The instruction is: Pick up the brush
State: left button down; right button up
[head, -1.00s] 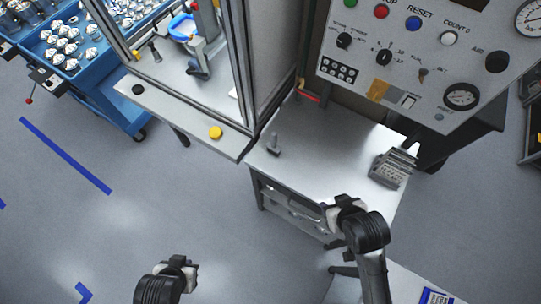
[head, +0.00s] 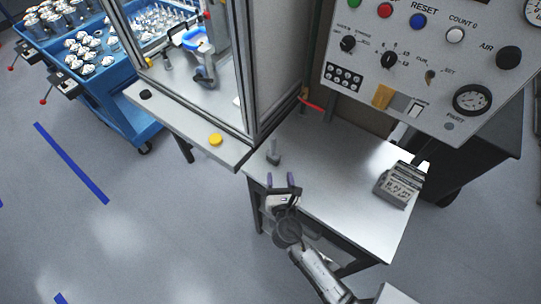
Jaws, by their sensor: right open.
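A small grey upright object, which looks like the brush (head: 273,154), stands near the left back edge of the metal work table (head: 335,170). It is too small to make out bristles. My right gripper (head: 281,181) is open and empty, its two fingers pointing toward the brush from the near side. It is apart from the brush, over the table's left front edge. My left gripper is not in view.
A glass-sided cabinet has a ledge with a yellow button (head: 215,140) and a black button (head: 145,94), left of the brush. A grey printer-like device (head: 399,183) sits at the table's right. A control panel (head: 420,60) rises behind. A blue cart (head: 122,118) stands far left.

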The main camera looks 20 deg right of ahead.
aim_at(274, 146)
jog(key=shift+n, duration=0.7)
jog(key=x, duration=0.8)
jog(key=shift+a+b+x, duration=0.1)
jog(key=shift+b+x, duration=0.25)
jog(key=shift+x, duration=1.1)
jog(key=shift+a+b+x, duration=0.15)
jog(key=shift+b+x, duration=0.15)
jog(key=shift+x, duration=1.1)
jog(key=c, duration=0.9)
jog(key=shift+c, duration=0.5)
